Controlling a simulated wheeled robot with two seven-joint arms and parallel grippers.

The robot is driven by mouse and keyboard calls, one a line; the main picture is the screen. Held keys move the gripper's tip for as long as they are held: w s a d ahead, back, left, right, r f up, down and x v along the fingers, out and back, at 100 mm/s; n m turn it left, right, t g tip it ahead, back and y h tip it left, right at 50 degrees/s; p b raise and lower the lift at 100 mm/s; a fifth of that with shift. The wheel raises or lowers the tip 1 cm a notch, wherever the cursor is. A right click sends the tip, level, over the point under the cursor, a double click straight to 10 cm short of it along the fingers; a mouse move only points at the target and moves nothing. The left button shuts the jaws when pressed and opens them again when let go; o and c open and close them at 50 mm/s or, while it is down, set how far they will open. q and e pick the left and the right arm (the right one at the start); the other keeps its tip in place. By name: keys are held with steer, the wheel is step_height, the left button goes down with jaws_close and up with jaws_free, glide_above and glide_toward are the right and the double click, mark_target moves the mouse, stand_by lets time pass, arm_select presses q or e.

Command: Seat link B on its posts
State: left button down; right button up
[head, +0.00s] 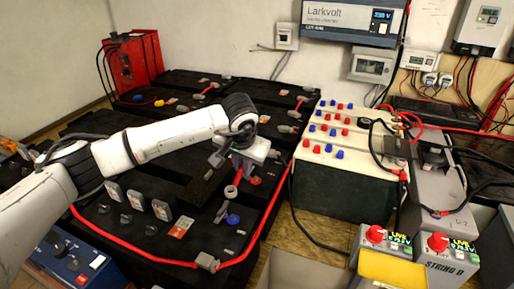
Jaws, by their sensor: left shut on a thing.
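My left gripper (241,164) points down over the black battery bank (190,232) in the middle of the picture. A blue post cap (233,219) is nearer to me. I cannot tell whether the held piece touches any post. My right gripper is out of view.
A red cable (140,249) runs along the bank's front and right edges. A pale-topped battery block (340,185) with red and blue caps stands to the right. A red unit (133,62) stands at back left.

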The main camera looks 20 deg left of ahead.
arm_select(q)
steer(key=shift+w, duration=0.25)
steer(key=shift+f, duration=0.1)
steer(key=shift+s+f+b, duration=0.35)
steer(key=shift+f+b, duration=0.05)
steer(key=shift+b, duration=0.05)
steer(key=shift+f, duration=0.4)
step_height(320, 180, down, 6)
steer(key=b, duration=0.4)
steer(key=shift+b, duration=0.3)
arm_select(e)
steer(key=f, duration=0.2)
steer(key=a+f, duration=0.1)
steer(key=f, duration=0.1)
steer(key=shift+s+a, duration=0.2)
arm_select(q)
steer(key=shift+w, duration=0.1)
steer(key=shift+r, duration=0.1)
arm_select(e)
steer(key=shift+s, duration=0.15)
arm_select(q)
steer(key=shift+f+b, duration=0.7)
steer(key=shift+f, duration=0.5)
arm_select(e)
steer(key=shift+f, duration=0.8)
